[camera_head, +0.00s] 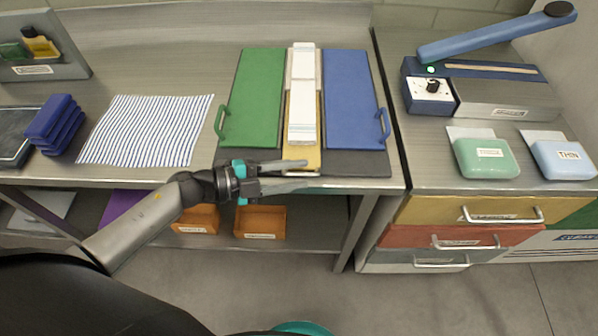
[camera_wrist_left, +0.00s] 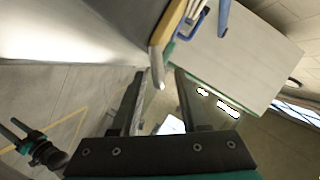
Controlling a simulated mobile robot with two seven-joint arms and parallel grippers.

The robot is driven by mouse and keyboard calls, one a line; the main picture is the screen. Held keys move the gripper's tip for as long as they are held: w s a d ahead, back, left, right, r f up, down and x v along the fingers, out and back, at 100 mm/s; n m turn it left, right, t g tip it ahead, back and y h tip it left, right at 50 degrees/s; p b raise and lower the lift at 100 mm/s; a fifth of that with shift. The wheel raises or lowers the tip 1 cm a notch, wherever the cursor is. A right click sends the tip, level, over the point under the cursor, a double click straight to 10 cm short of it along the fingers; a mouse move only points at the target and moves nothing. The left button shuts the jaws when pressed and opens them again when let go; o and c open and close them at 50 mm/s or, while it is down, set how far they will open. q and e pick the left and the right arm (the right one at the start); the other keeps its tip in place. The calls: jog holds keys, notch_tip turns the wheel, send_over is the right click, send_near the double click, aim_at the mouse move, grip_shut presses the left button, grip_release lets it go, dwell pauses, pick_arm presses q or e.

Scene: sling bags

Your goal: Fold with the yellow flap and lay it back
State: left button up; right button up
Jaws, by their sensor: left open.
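A folding board lies on the steel table, with a green flap (camera_head: 253,100) on the left and a blue flap (camera_head: 352,100) on the right, both flat. The yellow flap (camera_head: 307,160) is between them, mostly under a long, narrow white folded cloth (camera_head: 302,97). My left gripper (camera_head: 304,173) is open at the yellow flap's near end, by the table's front edge. In the left wrist view a yellow edge (camera_wrist_left: 168,40) comes down near the tips of the open fingers (camera_wrist_left: 160,80); I cannot tell whether it touches them.
A striped cloth (camera_head: 147,130) and a blue stack (camera_head: 55,124) lie to the left. A sealer with a raised blue arm (camera_head: 495,36) stands on the right bench with a green pack (camera_head: 485,156) and a light-blue pack (camera_head: 562,160). Orange bins (camera_head: 260,222) sit below.

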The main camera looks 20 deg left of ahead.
pick_arm(q)
jog(key=shift+w+d+f, duration=0.15)
jog(key=shift+w+d, duration=0.15)
jog(key=shift+d, duration=0.15)
grip_shut()
dwell(1.2)
